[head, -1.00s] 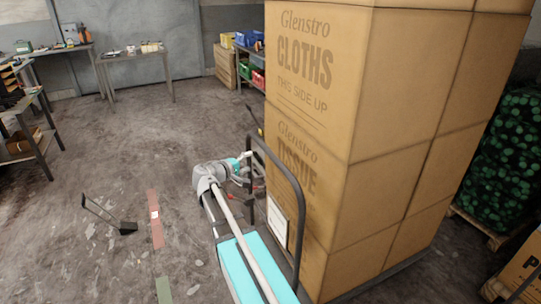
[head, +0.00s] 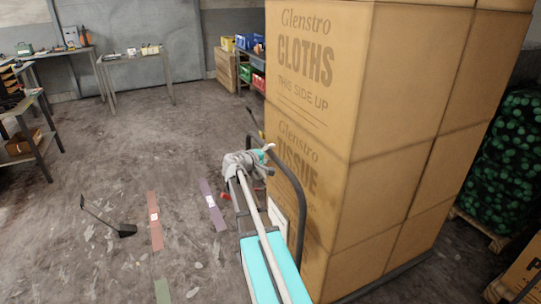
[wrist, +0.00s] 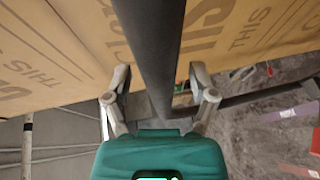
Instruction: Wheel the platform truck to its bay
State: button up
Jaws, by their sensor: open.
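The platform truck carries a tall stack of brown cardboard boxes (head: 385,120), marked "Cloths" and "Tissue". Its dark deck edge (head: 395,274) shows low at the right. Its black hoop handle (head: 301,205) stands upright on the left side of the stack. My gripper (head: 266,152) is at the upper part of the hoop. In the wrist view my gripper (wrist: 160,80) is open, its fingers on either side of the dark handle bar (wrist: 155,45). I cannot tell whether they touch it. The bay cannot be made out for certain.
A red strip (head: 155,222), a purple strip (head: 213,206) and a green strip (head: 162,290) mark the floor. A black dustpan (head: 126,231) lies left of the red strip. Workbenches (head: 135,54) stand behind. A pallet of green netted goods (head: 510,160) is at the right.

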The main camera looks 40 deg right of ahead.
jog(key=shift+d, duration=0.1)
jog(key=shift+c, duration=0.2)
grip_shut()
dwell(0.4)
